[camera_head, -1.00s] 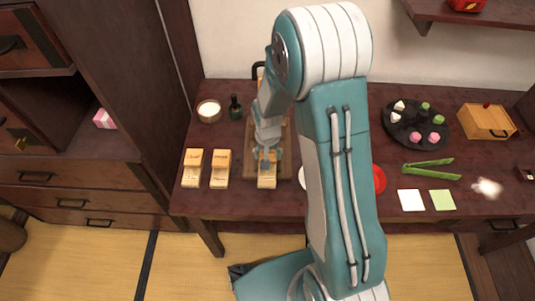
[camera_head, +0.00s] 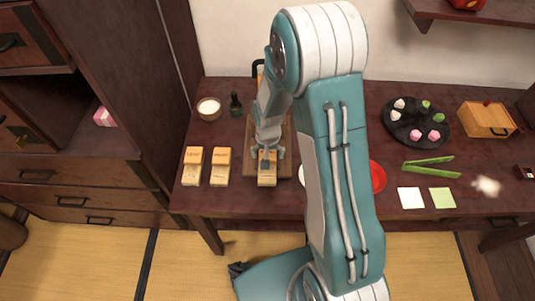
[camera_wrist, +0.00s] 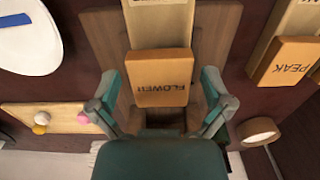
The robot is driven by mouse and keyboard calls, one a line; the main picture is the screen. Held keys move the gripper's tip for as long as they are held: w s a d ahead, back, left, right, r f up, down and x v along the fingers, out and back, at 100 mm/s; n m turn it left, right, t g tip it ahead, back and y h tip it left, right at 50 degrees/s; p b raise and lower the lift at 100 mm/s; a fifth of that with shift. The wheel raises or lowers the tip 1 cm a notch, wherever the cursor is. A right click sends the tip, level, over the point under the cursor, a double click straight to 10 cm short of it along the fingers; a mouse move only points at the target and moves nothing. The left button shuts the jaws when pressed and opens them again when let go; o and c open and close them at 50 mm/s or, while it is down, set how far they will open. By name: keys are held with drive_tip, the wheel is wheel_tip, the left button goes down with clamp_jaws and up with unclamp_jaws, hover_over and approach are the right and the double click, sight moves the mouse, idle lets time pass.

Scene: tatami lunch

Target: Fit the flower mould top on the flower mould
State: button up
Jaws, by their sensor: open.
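The flower mould top (camera_wrist: 160,80) is an orange-brown block marked FLOWER. In the wrist view it lies over the near end of the pale flower mould (camera_wrist: 160,30), whose other end sticks out past it. I cannot tell whether it is fully seated. The mould (camera_head: 267,181) is at the front of a brown wooden board (camera_head: 284,160) in the head view. My gripper (camera_wrist: 162,108) is open, with one finger on each side of the top's near end and visible gaps beside it. In the head view my gripper (camera_head: 268,149) is over the mould's back end and partly hides the top.
Two similar moulds with tops (camera_head: 193,165) (camera_head: 220,167) stand left of the board; the nearer one reads PEAK. A candle (camera_head: 209,109) and dark bottle (camera_head: 235,104) are behind. A red plate (camera_head: 377,177), green tongs (camera_head: 431,167) and black tray (camera_head: 415,138) lie right.

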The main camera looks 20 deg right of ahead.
drive_tip(key=shift+r, duration=0.1)
wheel_tip(320, 180, up, 12)
drive_tip(key=shift+f, duration=0.2)
idle(0.6)
drive_tip(key=s+r+n+t, duration=0.3)
drive_tip(key=s+r+t, duration=0.2)
drive_tip(key=s+r, duration=1.4)
drive_tip(key=shift+s+n+t, duration=0.25)
drive_tip(key=shift+n+t, duration=0.05)
